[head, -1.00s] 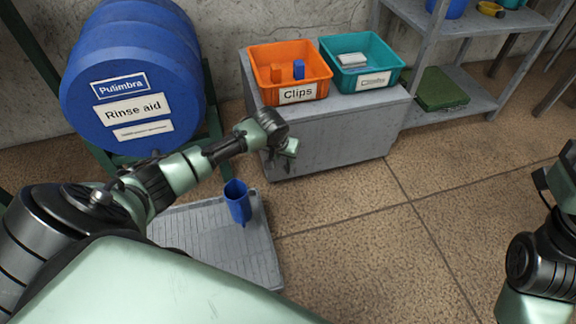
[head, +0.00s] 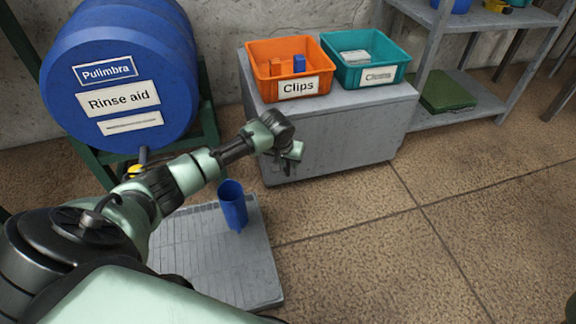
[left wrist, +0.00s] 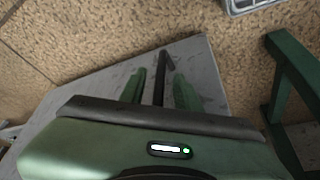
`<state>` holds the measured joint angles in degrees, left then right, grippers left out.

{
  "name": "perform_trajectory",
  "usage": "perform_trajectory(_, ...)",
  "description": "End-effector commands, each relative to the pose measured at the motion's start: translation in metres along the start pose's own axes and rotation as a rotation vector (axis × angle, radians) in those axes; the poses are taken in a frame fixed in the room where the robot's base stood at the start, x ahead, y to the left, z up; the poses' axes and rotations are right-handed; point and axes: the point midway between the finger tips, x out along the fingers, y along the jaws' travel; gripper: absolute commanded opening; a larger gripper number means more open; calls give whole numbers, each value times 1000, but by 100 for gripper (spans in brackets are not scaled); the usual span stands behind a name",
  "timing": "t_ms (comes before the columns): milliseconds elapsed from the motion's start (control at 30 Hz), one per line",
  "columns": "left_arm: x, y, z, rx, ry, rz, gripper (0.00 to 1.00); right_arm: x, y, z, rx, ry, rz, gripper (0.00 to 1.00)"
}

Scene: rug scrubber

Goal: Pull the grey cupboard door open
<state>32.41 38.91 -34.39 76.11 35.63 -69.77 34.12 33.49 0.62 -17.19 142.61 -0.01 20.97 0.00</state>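The grey cupboard (head: 345,138) is a low box against the wall, and its front looks closed. My left gripper (head: 288,160) is at the left part of the cupboard's front. In the left wrist view, the two green fingers of my left gripper (left wrist: 158,88) are apart. A dark bar handle (left wrist: 166,62) on the grey door (left wrist: 205,75) runs between them, with gaps showing on both sides. In the head view the handle is hidden by the gripper. My right gripper is out of view.
An orange bin (head: 290,68) labelled Clips and a teal bin (head: 364,60) stand on the cupboard. A blue barrel (head: 120,75) is at the left. A blue cup (head: 233,207) stands on a grey floor tray (head: 215,265). The floor (head: 400,235) right of the tray is clear.

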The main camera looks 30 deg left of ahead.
Motion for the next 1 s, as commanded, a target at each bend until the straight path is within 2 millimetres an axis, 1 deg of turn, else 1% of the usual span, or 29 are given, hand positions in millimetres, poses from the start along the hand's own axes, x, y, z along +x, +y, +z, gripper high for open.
perform_trajectory(267,1,0,0,0,0,0,32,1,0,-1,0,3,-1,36)
perform_trajectory(300,1,0,0,0,0,0,21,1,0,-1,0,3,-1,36)
perform_trajectory(367,1,0,0,0,0,0,5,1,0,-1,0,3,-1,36)
perform_trajectory(400,1,0,0,0,0,0,0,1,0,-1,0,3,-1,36)
perform_trajectory(1000,1,0,0,0,0,-1,0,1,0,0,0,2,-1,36)
